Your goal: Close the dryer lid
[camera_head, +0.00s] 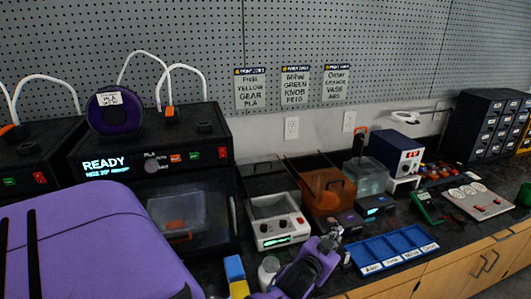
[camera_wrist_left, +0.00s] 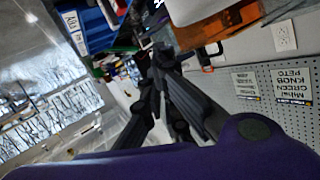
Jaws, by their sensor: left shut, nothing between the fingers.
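The dryer, a white-fronted box with a small lit display and knobs (camera_head: 281,232), stands on the dark bench in the middle of the head view. A dark see-through panel that looks like its lid (camera_head: 264,176) stands tilted up at its back. My left gripper (camera_head: 334,236) is just right of the dryer's front, in front of the bins, apart from the lid. Its dark fingers are shut and empty; they also show in the left wrist view (camera_wrist_left: 160,52). The right gripper is not in view.
An orange see-through bin (camera_head: 327,197) stands right of the dryer, and a printer (camera_head: 158,165) reading READY stands left. A blue compartment tray (camera_head: 391,248) lies right of my gripper. A blue-and-yellow block (camera_head: 235,272) and a small white bottle (camera_head: 268,270) stand in front.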

